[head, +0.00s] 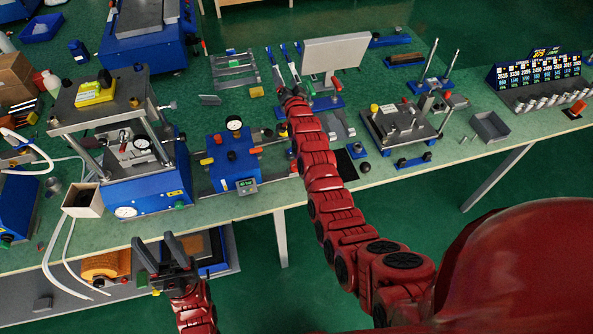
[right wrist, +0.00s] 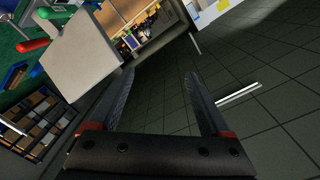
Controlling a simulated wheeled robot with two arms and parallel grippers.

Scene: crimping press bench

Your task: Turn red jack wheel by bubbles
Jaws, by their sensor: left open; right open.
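No red wheel can be made out for certain. A steel plate fixture (head: 398,125) on the right part of the bench carries small red and yellow parts, too small to identify. No bubble vial is clear. My right gripper (head: 284,68) is open and empty beside a pale tilted panel (head: 336,53). In the right wrist view its fingers (right wrist: 160,85) stand apart with only the floor between them. That panel (right wrist: 75,55) is at the upper left there, with a red handle (right wrist: 33,45) beside it. My left gripper (head: 155,240) is open and empty in front of the bench's front edge.
A blue press (head: 150,190) stands at the left, next to a blue gauge box (head: 232,160). A grey tray (head: 490,127) and a numbered rack (head: 540,75) are at the right. My right arm crosses the bench middle. A lower shelf (head: 60,315) lies below the left gripper.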

